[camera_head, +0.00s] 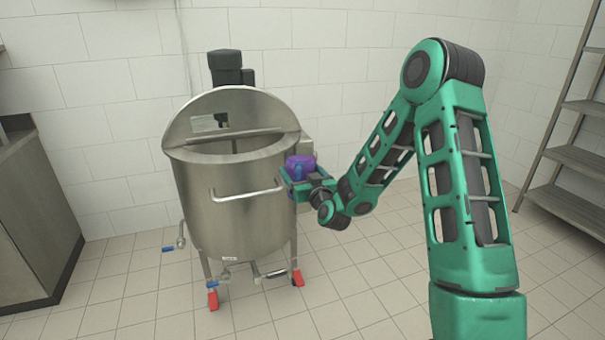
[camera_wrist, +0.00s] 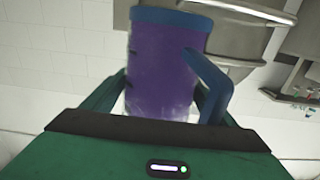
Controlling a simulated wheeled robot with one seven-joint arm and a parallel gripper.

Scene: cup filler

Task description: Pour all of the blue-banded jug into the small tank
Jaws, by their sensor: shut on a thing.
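The small tank (camera_head: 235,205) is a steel vessel on legs, with its lid raised at the back and its top partly open. My gripper (camera_head: 300,184) is shut on the blue-banded jug (camera_head: 300,163), just right of the tank's upper wall. The jug is purple, with a blue handle. In the wrist view the jug (camera_wrist: 160,65) fills the middle between the fingers, with its blue band at the top and its handle to the right. Part of the tank (camera_wrist: 232,38) shows behind it. I cannot tell how full the jug is.
A steel counter (camera_head: 35,220) stands at the left. A shelf rack (camera_head: 572,160) stands at the right. A bar handle (camera_head: 246,194) juts from the tank's front, and valves (camera_head: 245,277) are below it. The tiled floor in front is clear.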

